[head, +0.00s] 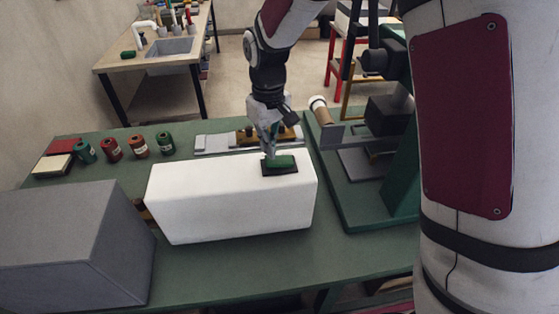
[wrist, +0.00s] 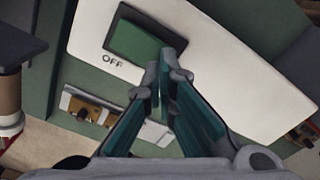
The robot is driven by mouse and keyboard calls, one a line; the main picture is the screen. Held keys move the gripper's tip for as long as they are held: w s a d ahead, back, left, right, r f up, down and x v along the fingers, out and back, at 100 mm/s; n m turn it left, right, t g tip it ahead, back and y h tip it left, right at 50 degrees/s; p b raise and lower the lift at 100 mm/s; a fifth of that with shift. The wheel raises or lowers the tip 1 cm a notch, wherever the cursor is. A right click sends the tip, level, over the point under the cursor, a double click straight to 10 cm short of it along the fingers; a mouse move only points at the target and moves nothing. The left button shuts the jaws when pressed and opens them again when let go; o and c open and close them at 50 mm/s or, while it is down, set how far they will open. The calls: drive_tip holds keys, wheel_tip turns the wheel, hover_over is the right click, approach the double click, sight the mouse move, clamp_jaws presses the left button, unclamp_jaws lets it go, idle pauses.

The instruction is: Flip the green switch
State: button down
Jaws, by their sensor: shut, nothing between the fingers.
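The green switch (head: 281,162) sits in a dark frame on top of a long white box (head: 225,205), near the box's right end. In the wrist view the switch (wrist: 134,43) is a green rocker with the word OFF printed on the white surface beside it. My gripper (head: 269,153) points down at the switch from above, at its far edge in the head view. In the wrist view the closed fingertips (wrist: 164,72) overlap the frame's near corner. The fingers are shut and empty. Whether they touch the switch I cannot tell.
A large grey block (head: 70,240) stands at the left front of the green table (head: 225,275). Several thread spools (head: 111,149) stand at the back left. A green machine stand (head: 345,205) with a brown roll (head: 320,110) is at the right. A brass-fitted grey strip (head: 215,143) lies behind the box.

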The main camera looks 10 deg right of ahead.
sight(270, 160)
drive_tip(key=shift+f+b, duration=0.3)
drive_tip(key=shift+f, duration=1)
idle(0.8)
drive_tip(key=shift+r+p, duration=0.9)
drive_tip(key=shift+r, duration=2.65)
drive_tip(key=s+d+r+m+t, duration=0.1)
drive_tip(key=s+d+r, duration=0.3)
drive_tip(key=s+r, duration=0.15)
drive_tip(key=s+d+r+m+t, duration=0.2)
drive_tip(key=s+d+r, duration=0.2)
drive_tip(key=r, duration=0.3)
drive_tip(key=s+d+r+m+t, duration=0.1)
drive_tip(key=s+d, duration=0.1)
drive_tip(key=s, duration=0.5)
drive_tip(key=s+d+r+m+t, duration=0.1)
drive_tip(key=s+d+m, duration=0.1)
drive_tip(key=s, duration=0.6)
drive_tip(key=shift+d+r+t+b, duration=0.35)
drive_tip(key=shift+d+b, duration=0.1)
drive_tip(key=shift+d, duration=0.1)
